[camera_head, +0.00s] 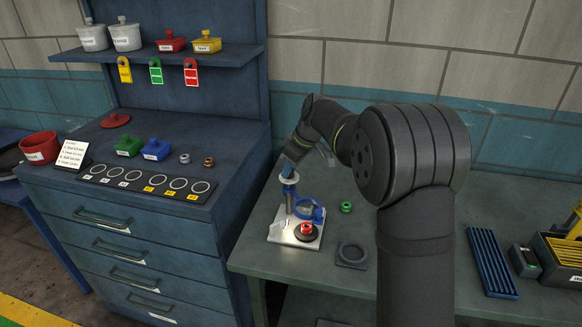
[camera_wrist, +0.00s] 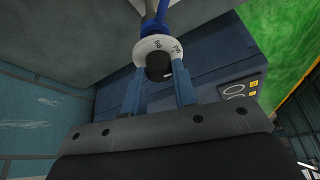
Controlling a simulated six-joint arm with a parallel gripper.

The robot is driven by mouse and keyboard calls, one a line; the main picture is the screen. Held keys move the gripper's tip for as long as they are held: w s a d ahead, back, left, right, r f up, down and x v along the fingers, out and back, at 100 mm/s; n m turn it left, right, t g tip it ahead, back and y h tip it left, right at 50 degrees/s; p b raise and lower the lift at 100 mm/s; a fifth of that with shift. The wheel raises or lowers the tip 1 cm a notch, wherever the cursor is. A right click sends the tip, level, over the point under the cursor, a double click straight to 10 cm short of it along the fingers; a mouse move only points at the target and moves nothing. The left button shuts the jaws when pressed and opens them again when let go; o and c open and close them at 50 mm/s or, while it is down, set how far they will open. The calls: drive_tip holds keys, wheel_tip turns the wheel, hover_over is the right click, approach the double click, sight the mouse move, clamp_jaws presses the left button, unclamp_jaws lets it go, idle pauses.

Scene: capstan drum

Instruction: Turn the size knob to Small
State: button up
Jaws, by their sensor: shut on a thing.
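The size knob is a black cap (camera_wrist: 158,67) in front of a round white dial (camera_wrist: 158,46) with dark lettering, too small to read surely. A small light mark shows on the knob's lower right edge. My gripper (camera_wrist: 158,72) has its two blue fingers on either side of the knob, shut on it. The white dial shows at the top of this stand (camera_head: 289,178); the knob is hidden there by my gripper.
A red part (camera_head: 306,229) sits on the stand's base. A green ring (camera_head: 346,207) and a dark square holder (camera_head: 352,255) lie to its right on the bench. A blue ribbed tray (camera_head: 491,262) is farther right. A blue drawer cabinet (camera_head: 145,248) stands close at left.

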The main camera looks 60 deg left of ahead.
drive_tip(key=m+t, duration=0.1)
drive_tip(key=m, duration=0.1)
drive_tip(key=m+t, duration=0.1)
drive_tip(key=m, duration=0.2)
drive_tip(key=shift+s+r+m+y, duration=0.1)
drive_tip(key=shift+s+m+y, duration=0.1)
drive_tip(key=shift+m+y, duration=0.1)
drive_tip(key=shift+m+t, duration=0.9)
drive_tip(key=shift+m, duration=1.2)
drive_tip(key=o, duration=1)
drive_tip(key=v, duration=1.7)
drive_tip(key=shift+a+r, duration=0.25)
drive_tip(key=shift+r, duration=0.1)
drive_tip(key=shift+s+f, duration=0.1)
